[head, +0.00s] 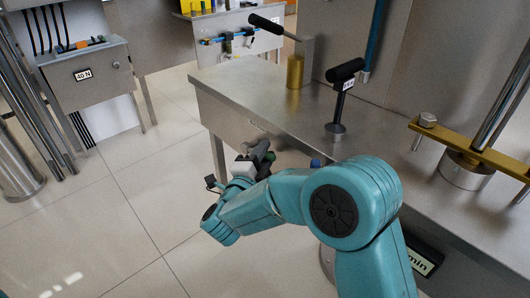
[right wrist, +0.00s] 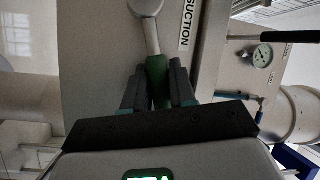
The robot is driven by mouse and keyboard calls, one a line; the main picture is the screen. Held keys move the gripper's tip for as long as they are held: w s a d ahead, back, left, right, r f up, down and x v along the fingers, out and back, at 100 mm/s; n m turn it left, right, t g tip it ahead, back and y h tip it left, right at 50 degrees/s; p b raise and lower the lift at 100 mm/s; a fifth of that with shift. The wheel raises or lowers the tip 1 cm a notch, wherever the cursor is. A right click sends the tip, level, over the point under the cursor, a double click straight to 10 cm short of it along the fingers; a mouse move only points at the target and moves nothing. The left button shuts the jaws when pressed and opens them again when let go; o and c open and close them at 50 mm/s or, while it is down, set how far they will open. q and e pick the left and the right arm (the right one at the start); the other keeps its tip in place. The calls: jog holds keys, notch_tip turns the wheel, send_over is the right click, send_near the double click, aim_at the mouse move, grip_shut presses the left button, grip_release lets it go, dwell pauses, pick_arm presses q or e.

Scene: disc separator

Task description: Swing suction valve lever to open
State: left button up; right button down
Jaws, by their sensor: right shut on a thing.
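The suction valve lever (right wrist: 151,35) shows in the right wrist view as a light metal arm running down from a round hub at the top edge. Its green grip (right wrist: 157,72) lies between the two dark fingers of my right gripper (right wrist: 158,82), which is shut on it. A "SUCTION" label (right wrist: 187,22) is on the panel beside the lever. In the head view my right gripper (head: 259,157) is at the front side of the steel bench, below its top. The lever is mostly hidden there. My left gripper is in neither view.
A "40 N" box (head: 90,75) stands at the left. The right wrist view shows a pressure gauge (right wrist: 262,55). Tiled floor (head: 150,180) left of my arm is clear.

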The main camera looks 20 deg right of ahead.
jog(key=r+n+p, duration=0.1)
jog(key=n+p, duration=0.1)
jog(key=shift+w+a+r+g+y+p, duration=0.15)
jog(key=shift+w+r+g+y+p, duration=0.15)
jog(key=shift+r, duration=0.1)
jog(key=shift+w+r+n+p, duration=0.2)
jog(key=shift+n+p, duration=0.4)
jog(key=shift+p, duration=0.4)
jog(key=c, duration=1)
grip_release()
jog(key=shift+a, duration=0.1)
